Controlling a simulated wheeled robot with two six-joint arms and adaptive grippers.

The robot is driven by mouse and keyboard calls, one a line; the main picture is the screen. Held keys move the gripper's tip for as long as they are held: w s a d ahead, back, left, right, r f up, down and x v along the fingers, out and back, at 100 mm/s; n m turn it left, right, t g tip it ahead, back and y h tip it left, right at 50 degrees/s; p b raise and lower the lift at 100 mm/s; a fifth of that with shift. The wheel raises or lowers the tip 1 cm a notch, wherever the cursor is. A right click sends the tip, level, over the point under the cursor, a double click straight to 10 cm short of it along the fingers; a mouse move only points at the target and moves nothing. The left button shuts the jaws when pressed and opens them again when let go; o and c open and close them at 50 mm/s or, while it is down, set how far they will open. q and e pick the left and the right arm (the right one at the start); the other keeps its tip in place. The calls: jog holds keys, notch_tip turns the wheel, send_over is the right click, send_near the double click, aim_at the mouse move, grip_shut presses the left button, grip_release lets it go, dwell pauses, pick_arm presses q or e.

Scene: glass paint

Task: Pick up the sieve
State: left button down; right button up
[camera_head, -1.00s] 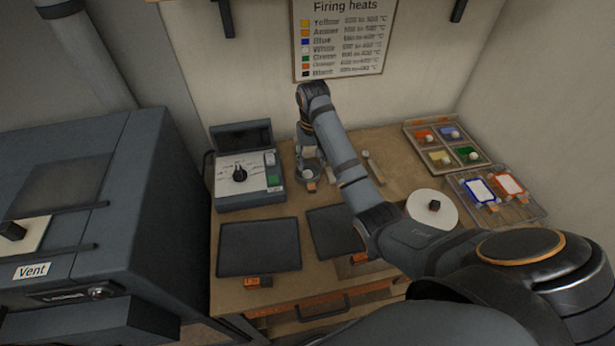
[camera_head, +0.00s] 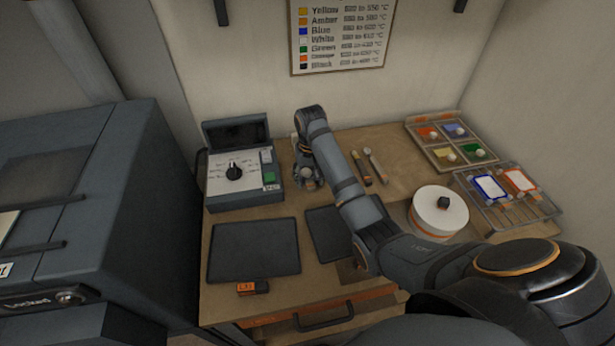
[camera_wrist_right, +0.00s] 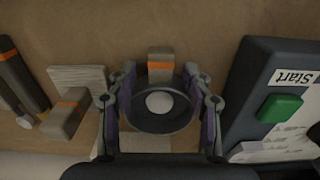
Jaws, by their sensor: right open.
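The sieve seems to be the dark round ring with a pale disc at its centre and an orange-banded handle block, seen in the right wrist view (camera_wrist_right: 160,122). My right gripper (camera_wrist_right: 160,112) is open, its two fingers standing on either side of the ring; contact cannot be told. In the head view the right gripper (camera_head: 308,176) is low over the bench, right of the control box, and largely covers the sieve there. My left gripper is not in view.
The control box (camera_head: 243,180) with a green button stands close left of the right gripper. Slim tools (camera_head: 376,165) lie to its right. Dark mats (camera_head: 254,250), a white round turntable (camera_head: 436,212), a colour tray (camera_head: 449,145) and a rack (camera_head: 507,197) are also on the bench.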

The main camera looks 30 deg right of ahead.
aim_at(310, 182)
grip_shut()
jog(key=shift+r, duration=0.45)
notch_tip(310, 182, up, 3)
jog(key=shift+s+a+r+p, duration=0.1)
jog(key=shift+s+r+p, duration=0.05)
jog(key=shift+p, duration=0.4)
jog(key=s+a+r+p, duration=0.2)
jog(key=s+r+p, duration=0.2)
jog(key=s+p, duration=0.2)
jog(key=s+a+r+p, duration=0.3)
jog(key=s+p, duration=0.3)
jog(key=p, duration=0.2)
jog(key=shift+s+a+r+p, duration=0.2)
jog(key=shift+a+r+p, duration=0.15)
jog(key=shift+r, duration=0.55)
jog(key=shift+f, duration=0.1)
